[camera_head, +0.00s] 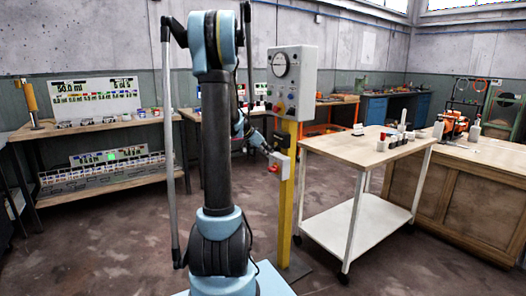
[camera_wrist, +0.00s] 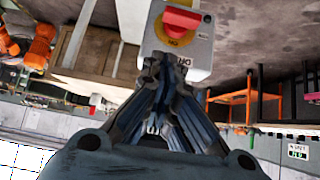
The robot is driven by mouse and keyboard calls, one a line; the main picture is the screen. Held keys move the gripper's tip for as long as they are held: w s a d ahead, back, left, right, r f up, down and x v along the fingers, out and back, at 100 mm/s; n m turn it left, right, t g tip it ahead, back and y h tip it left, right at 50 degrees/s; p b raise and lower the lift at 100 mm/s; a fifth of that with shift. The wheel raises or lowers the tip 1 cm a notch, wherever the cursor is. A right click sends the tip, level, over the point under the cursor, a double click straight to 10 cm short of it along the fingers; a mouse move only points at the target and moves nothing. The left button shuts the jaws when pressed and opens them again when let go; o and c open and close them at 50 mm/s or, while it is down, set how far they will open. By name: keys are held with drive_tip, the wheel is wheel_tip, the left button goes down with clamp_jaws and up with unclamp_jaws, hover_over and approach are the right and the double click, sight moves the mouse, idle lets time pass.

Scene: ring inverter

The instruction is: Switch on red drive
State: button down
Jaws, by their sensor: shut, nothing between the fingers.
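A small grey switch box (camera_head: 281,160) is mounted on a yellow post (camera_head: 287,205), below a larger control panel. Its red handle (camera_head: 274,169) shows as a small red spot in the head view. In the wrist view, the red handle (camera_wrist: 181,22) sits on a yellow round plate (camera_wrist: 176,40) on the grey box (camera_wrist: 201,68), with small lettering that appears upside down. My gripper (camera_wrist: 161,68) is shut and empty. Its tips overlap the box's near edge in the picture, below the red handle; I cannot tell if they touch the box. In the head view my gripper (camera_head: 266,148) is small, beside the box.
The grey panel (camera_head: 302,62) with a round gauge and several buttons tops the post. A white wheeled cart (camera_head: 350,148) with small items stands right of it. A wooden cabinet (camera_head: 470,190) is farther right. Benches (camera_head: 95,128) line the back left. Floor between is clear.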

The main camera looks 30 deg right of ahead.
sight(277, 168)
drive_tip(key=x, duration=0.4)
drive_tip(key=shift+d+f, duration=0.15)
wheel_tip(277, 168, down, 2)
drive_tip(key=shift+f, duration=0.9)
drive_tip(key=shift+a, duration=0.2)
drive_tip(key=shift+s+d+t, duration=0.1)
drive_tip(key=shift+s+t, duration=0.1)
drive_tip(key=shift+t, duration=0.2)
